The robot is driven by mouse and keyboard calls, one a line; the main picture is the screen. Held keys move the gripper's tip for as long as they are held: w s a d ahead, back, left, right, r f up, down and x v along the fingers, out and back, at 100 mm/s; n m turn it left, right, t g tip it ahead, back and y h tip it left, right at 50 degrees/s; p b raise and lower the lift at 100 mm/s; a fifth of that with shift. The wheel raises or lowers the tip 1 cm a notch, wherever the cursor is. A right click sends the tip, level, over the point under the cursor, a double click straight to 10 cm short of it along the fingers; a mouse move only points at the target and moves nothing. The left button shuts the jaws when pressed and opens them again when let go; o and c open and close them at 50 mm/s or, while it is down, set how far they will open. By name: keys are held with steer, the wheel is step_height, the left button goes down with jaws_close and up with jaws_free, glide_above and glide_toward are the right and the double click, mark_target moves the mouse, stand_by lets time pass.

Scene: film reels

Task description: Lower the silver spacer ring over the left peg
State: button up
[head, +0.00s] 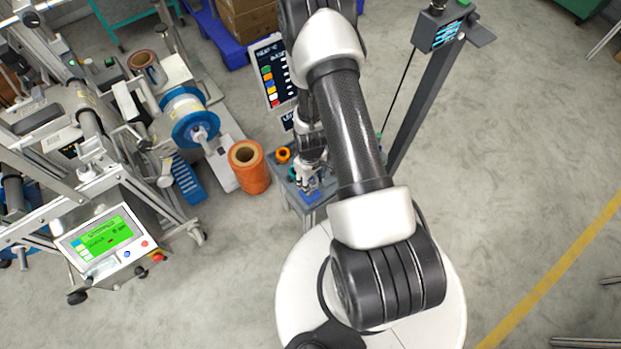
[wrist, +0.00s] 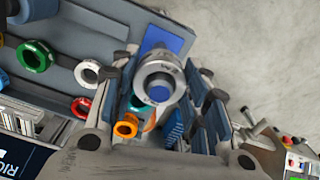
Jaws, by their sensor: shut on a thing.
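The silver spacer ring (wrist: 160,68) is between the fingers of my gripper (wrist: 160,90) in the wrist view. Something blue shows through its hole; I cannot tell whether this is a peg top or a blue surface below. Neither peg can be made out clearly, so I cannot tell whether the ring is around the left one. In the head view my gripper (head: 308,180) points down close above a small grey table (head: 291,198) with a blue patch (head: 313,196). The ring is too small to make out there.
In the wrist view, a green ring (wrist: 35,57), white ring (wrist: 88,73), red ring (wrist: 82,107) and orange ring (wrist: 126,125) lie left of the held ring. A blue square (wrist: 170,40) is above it. In the head view, a copper-coloured roll (head: 250,178) stands left of the table.

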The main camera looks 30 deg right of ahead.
steer(key=shift+f+b, duration=0.55)
steer(key=shift+f, duration=0.15)
steer(key=shift+f, duration=0.2)
stand_by(0.3)
steer(key=o, duration=1.2)
step_height(320, 180, up, 12)
steer(key=shift+r, duration=0.1)
stand_by(0.4)
